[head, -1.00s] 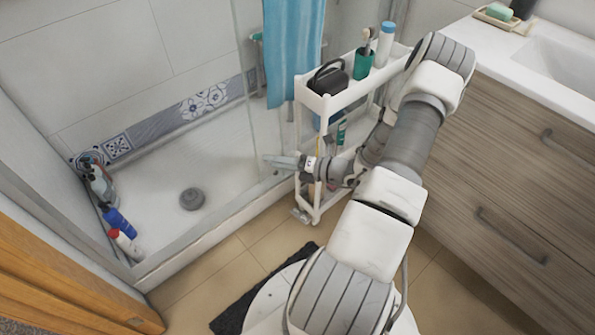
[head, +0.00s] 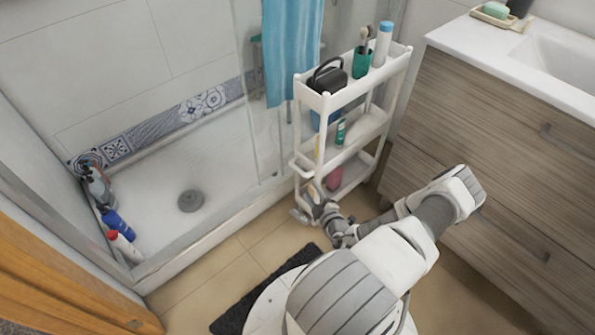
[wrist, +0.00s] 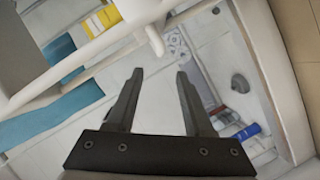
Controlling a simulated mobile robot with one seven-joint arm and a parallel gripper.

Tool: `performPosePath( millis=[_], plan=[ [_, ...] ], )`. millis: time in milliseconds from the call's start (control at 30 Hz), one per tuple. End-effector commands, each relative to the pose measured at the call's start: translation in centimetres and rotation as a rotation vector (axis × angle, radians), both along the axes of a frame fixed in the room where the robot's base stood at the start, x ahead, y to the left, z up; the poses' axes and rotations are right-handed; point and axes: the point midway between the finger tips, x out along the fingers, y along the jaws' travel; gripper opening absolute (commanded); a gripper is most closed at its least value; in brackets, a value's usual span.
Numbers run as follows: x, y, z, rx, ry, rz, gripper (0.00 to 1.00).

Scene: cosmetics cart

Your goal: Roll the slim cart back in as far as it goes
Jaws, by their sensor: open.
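The slim white cart (head: 325,104) stands upright between the shower and the vanity. My gripper (head: 312,202) is low by the cart's front end in the head view, partly hidden by my wrist. In the wrist view my gripper (wrist: 158,85) is open with nothing between its fingers. White cart parts (wrist: 60,68) pass just beyond the fingertips there; I cannot tell whether they touch.
The cart carries a black case (head: 328,76), a teal cup (head: 362,62) and a blue-white bottle (head: 382,44). The shower tray (head: 235,160) with its raised edge lies left, the wooden vanity (head: 490,130) right. A dark mat (head: 250,300) lies on the floor.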

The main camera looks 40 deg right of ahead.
Motion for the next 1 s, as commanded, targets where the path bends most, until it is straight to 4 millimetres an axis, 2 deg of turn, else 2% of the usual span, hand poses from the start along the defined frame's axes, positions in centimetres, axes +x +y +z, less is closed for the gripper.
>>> performPosePath(
  millis=[33, 200, 500, 700, 1000],
  plan=[
    [1.2, -0.2, -0.6, -0.003, -0.002, 0.004, 0.52],
    [4.8, -1.2, -1.4, -0.004, -0.001, 0.004, 0.52],
    [10.4, -2.7, -2.6, -0.005, -0.002, 0.005, 0.52],
    [12.3, -3.3, -2.9, -0.004, -0.001, 0.003, 0.52],
    [12.7, -3.4, -2.9, -0.002, 0.0, 0.003, 0.52]
  ],
)
